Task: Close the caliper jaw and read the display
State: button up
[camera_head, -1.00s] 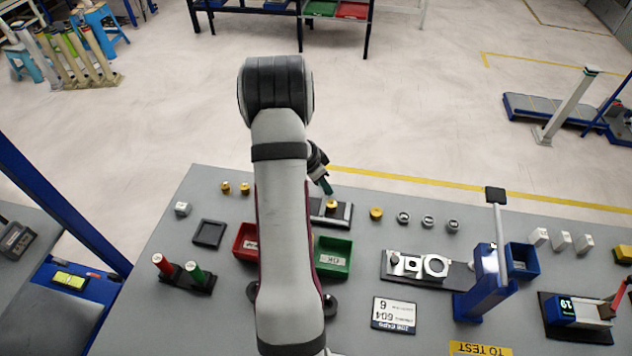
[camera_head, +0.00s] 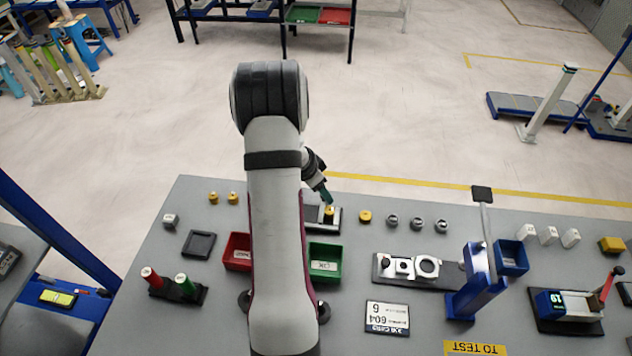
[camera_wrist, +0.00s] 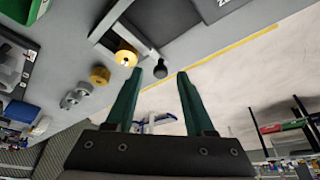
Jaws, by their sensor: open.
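What looks like the caliper fixture (camera_head: 313,214) is a dark base with pale metal parts at the table's far edge, partly hidden by my arm. A brass cylinder (camera_head: 330,210) sits on it, and shows in the wrist view (camera_wrist: 125,54) near the left fingertip. A black round knob (camera_wrist: 160,69) at the fixture's end appears between the fingertips in the wrist view. My gripper (camera_wrist: 160,74) has green fingers, spread apart and empty. In the head view my gripper (camera_head: 325,195) hangs close to the brass cylinder; contact cannot be told. I cannot make out a caliper reading.
Red (camera_head: 238,251) and green (camera_head: 324,266) bins flank my arm. Brass (camera_head: 365,216) and grey pieces stand right of the fixture. Open floor lies beyond the table edge.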

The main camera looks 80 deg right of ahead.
jog(key=v, duration=1.5)
jog(key=shift+r, duration=0.15)
jog(key=w+f+n+g, duration=0.1)
jog(key=w+f+n, duration=0.1)
jog(key=w+d+f+n, duration=0.1)
jog(key=w+f+n, duration=0.1)
jog(key=w+d+f+n+g, duration=0.1)
jog(key=w+n, duration=0.1)
jog(key=w, duration=0.1)
jog(key=shift+w+d+f+g, duration=0.1)
jog(key=shift+d+f+g, duration=0.1)
jog(key=shift+f+g, duration=0.15)
grip_shut()
jog(key=x, duration=1)
jog(key=s, duration=0.3)
jog(key=shift+s+a+f, duration=0.15)
jog(key=shift+a+f, duration=0.05)
jog(key=shift+s, duration=0.2)
jog(key=shift+s+a+f, duration=0.1)
jog(key=shift+s+a, duration=0.05)
jog(key=shift+s, duration=0.45)
